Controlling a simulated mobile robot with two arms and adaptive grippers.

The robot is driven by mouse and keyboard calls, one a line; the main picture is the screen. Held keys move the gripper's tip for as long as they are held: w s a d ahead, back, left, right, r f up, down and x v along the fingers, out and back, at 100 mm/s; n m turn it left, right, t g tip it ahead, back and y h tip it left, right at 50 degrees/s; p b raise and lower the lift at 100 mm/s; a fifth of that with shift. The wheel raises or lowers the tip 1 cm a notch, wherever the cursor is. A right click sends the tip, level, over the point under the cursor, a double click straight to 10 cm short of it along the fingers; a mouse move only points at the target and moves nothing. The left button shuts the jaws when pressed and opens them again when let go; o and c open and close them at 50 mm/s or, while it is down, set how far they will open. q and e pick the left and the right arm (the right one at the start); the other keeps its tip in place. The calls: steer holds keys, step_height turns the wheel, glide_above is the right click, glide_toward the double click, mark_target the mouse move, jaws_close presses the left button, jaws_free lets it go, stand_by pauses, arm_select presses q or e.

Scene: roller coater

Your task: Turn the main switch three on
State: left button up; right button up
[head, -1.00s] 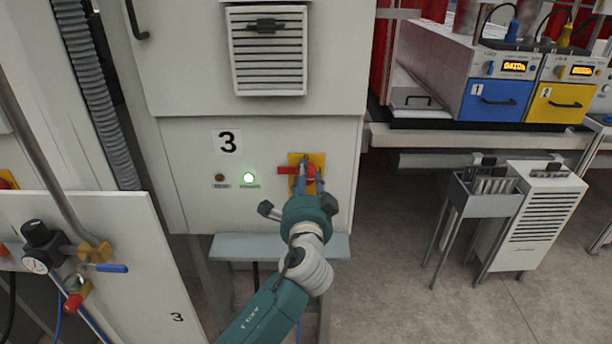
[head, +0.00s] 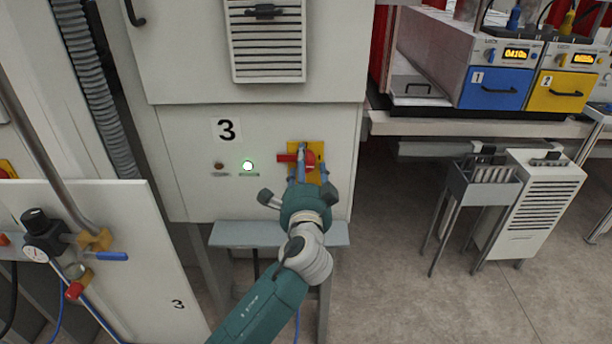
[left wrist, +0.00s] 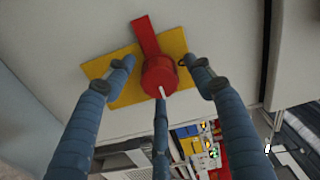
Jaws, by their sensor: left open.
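The main switch three has a red knob and handle (head: 307,159) on a yellow plate (head: 320,150) on the front of the cabinet marked 3. Its handle points left in the head view. In the left wrist view the red switch (left wrist: 158,75) is close, its handle pointing up. My left gripper (head: 309,176) is open in front of the switch. Its blue fingers (left wrist: 160,80) spread either side of the knob, with a third finger below; contact cannot be told. My right gripper is not in view.
A grey ledge (head: 232,235) juts out below. A white panel with a valve (head: 42,222) stands left. Open floor lies right of the arm.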

arm_select(q)
steer(key=s, duration=1.1)
steer(key=shift+s, duration=0.35)
